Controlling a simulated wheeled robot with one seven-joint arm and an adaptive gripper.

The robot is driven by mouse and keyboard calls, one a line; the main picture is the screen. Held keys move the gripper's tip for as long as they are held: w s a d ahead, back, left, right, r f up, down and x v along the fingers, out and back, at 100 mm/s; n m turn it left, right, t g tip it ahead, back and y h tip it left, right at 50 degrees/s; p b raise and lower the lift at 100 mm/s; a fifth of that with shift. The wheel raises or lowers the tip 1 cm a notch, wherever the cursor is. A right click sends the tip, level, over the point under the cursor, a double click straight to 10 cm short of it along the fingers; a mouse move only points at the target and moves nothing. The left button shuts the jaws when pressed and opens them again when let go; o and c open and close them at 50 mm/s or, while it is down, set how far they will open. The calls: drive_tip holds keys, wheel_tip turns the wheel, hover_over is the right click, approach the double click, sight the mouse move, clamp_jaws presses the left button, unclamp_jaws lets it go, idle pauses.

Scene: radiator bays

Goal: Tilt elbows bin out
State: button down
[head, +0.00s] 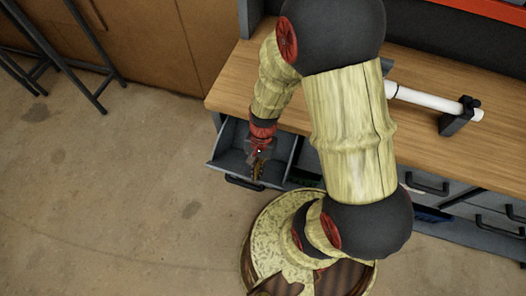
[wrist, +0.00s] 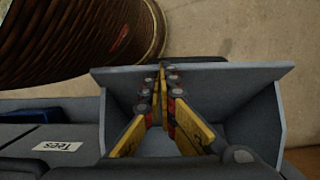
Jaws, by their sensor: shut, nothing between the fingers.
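A grey bin (head: 231,155) at the left end of the bench front is tilted out, its open top and side walls showing. I cannot read a label on it, so I cannot confirm it is the elbows bin. It also shows in the wrist view (wrist: 253,102) and looks empty where visible. Its dark handle (head: 244,183) is on the front. My gripper (head: 258,174) points down over the bin. In the wrist view my gripper (wrist: 163,72) has yellow fingers with tips together near the bin's front wall, holding nothing. Whether they touch the wall is unclear.
A bin labelled "Tees" (wrist: 58,146) sits beside the tilted bin. More bins with dark handles (head: 427,187) run along the bench front to the right. The wooden bench top (head: 240,88) carries a white pipe (head: 430,100) in a dark holder.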

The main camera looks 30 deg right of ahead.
drive_tip(key=shift+s+a+f, duration=0.65)
drive_tip(key=shift+a+f, duration=0.15)
drive_tip(key=shift+f, duration=0.05)
drive_tip(key=shift+r, duration=0.15)
